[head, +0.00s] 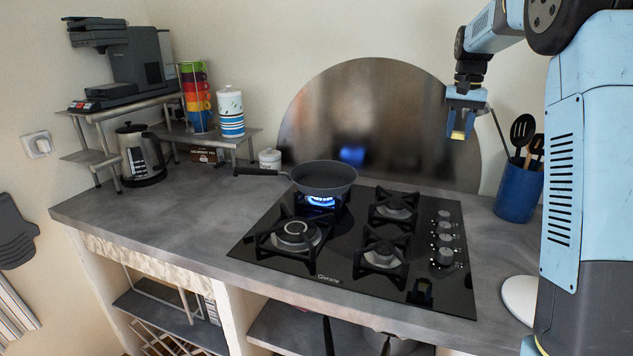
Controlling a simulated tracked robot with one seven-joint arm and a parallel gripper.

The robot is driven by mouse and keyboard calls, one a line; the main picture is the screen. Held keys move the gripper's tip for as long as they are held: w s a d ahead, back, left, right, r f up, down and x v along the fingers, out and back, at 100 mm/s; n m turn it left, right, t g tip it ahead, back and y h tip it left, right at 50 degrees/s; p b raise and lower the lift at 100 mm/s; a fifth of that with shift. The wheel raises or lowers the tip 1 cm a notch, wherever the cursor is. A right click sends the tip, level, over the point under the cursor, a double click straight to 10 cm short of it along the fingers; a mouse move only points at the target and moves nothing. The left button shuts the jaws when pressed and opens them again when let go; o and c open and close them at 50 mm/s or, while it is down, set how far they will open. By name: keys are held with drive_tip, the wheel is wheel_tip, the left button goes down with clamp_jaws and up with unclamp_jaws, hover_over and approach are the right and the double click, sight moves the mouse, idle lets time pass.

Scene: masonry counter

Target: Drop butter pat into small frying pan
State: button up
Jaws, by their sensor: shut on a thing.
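The small frying pan (325,178) is dark grey and sits on the back left burner of the black gas hob. A blue flame burns under it, and its handle points left. My gripper (461,130) is up in the air at the right, above the back right of the hob and well to the right of the pan. It points down and is shut on a small yellow butter pat (459,134) between its fingers. The inside floor of the pan shows only in part, and no butter is seen in it.
The hob (352,250) has several pan supports and a row of knobs at right. A round metal splashback (380,115) stands behind. A blue utensil pot (518,190) stands right. Left are a kettle (141,155) and a shelf with stacked cups (196,95). The counter's front left is clear.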

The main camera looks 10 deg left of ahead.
drive_tip(key=w+a+f, duration=0.2)
drive_tip(key=w+a, duration=0.1)
drive_tip(key=a, duration=0.9)
drive_tip(key=w+a+f, duration=0.2)
drive_tip(key=a, duration=1)
drive_tip(key=w+a+f, duration=0.2)
drive_tip(key=w+a, duration=0.1)
drive_tip(key=a, duration=0.8)
drive_tip(key=shift+a+f, duration=0.15)
drive_tip(key=shift+f, duration=2.45)
drive_tip(key=o, duration=1.1)
wheel_tip(320, 180, up, 14)
drive_tip(key=shift+f, duration=0.15)
